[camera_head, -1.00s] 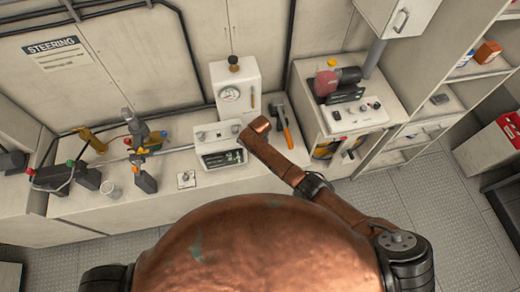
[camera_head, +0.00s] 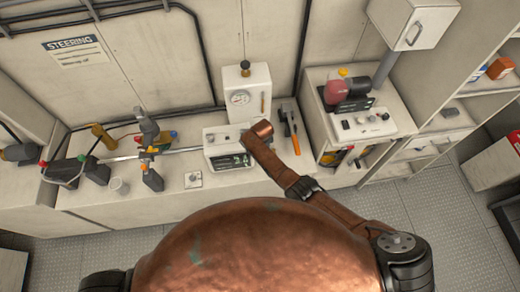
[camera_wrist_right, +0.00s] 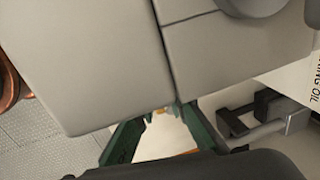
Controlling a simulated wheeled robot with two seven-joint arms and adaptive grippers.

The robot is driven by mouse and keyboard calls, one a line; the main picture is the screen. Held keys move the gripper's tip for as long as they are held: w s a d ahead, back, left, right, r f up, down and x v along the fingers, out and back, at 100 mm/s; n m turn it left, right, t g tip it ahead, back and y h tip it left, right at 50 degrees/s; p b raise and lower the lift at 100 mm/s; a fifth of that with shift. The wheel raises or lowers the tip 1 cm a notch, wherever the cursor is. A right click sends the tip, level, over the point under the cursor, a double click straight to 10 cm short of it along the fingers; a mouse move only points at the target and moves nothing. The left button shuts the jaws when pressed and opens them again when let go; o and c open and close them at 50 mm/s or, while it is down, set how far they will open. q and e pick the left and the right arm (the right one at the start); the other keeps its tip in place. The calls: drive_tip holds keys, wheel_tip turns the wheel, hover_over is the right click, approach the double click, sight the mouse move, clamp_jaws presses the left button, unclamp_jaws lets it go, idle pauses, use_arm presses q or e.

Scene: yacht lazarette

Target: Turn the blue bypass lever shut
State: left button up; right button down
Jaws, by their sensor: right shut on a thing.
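In the head view, a small blue part (camera_head: 173,134) shows beside an upright grey fitting (camera_head: 149,128) on the left half of the bench. It is too small to tell whether it is the bypass lever. My right arm reaches up and left over the bench front; its hand is hidden there. In the right wrist view, the green fingers of my right gripper (camera_wrist_right: 160,132) are closed around a white thing (camera_wrist_right: 163,139) with an orange mark. Its lower part is hidden by the dark gripper body. My left gripper is not in view.
A machine (camera_head: 360,120) stands right. The metal floor (camera_head: 445,215) is clear at right.

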drive_tip(key=c, duration=2.1)
unclamp_jaws()
drive_tip(key=shift+d, duration=0.15)
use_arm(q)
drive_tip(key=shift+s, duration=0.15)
use_arm(e)
drive_tip(key=shift+o, duration=0.7)
drive_tip(key=shift+s+r, duration=0.1)
drive_tip(key=shift+r, duration=0.6)
wheel_tip(320, 180, up, 10)
drive_tip(key=s, duration=0.2)
drive_tip(key=shift+r, duration=0.2)
drive_tip(key=shift+s, duration=0.1)
